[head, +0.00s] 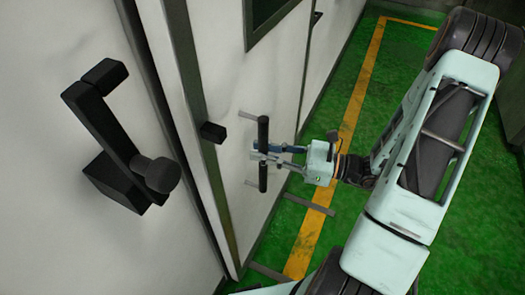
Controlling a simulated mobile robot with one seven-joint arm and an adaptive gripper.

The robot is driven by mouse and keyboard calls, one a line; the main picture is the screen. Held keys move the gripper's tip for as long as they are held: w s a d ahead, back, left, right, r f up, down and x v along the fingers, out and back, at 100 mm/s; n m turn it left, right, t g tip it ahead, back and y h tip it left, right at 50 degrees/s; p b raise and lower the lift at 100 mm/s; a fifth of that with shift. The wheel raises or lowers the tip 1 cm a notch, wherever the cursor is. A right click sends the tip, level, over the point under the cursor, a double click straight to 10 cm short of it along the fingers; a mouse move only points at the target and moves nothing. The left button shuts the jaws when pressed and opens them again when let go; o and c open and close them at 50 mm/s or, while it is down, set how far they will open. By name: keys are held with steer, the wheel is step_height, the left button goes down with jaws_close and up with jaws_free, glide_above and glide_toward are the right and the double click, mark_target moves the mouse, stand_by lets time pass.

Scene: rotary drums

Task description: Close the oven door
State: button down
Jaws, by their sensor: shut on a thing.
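The oven door (232,95) is a tall white panel with a dark window at its top, left of the middle in the head view. A black vertical bar handle (263,130) stands out from its face. My gripper (262,154) reaches in from the right and is shut on the middle of this handle, with the bar showing above and below the fingers. The door's left edge stands beside a dark strip. I cannot tell how wide any gap there is.
A large black lever latch (118,130) with a round knob is on the white wall at the left. A small black block (213,132) sits near the door's left edge. The green floor (375,70) with a yellow line (345,130) is clear at the upper right.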

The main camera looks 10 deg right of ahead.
steer(key=shift+s+a+f, duration=0.15)
steer(key=shift+s+f, duration=0.05)
steer(key=shift+s, duration=0.05)
steer(key=c, duration=1.8)
jaws_free()
steer(key=shift+o, duration=0.2)
steer(key=shift+r, duration=0.1)
steer(key=v, duration=1.2)
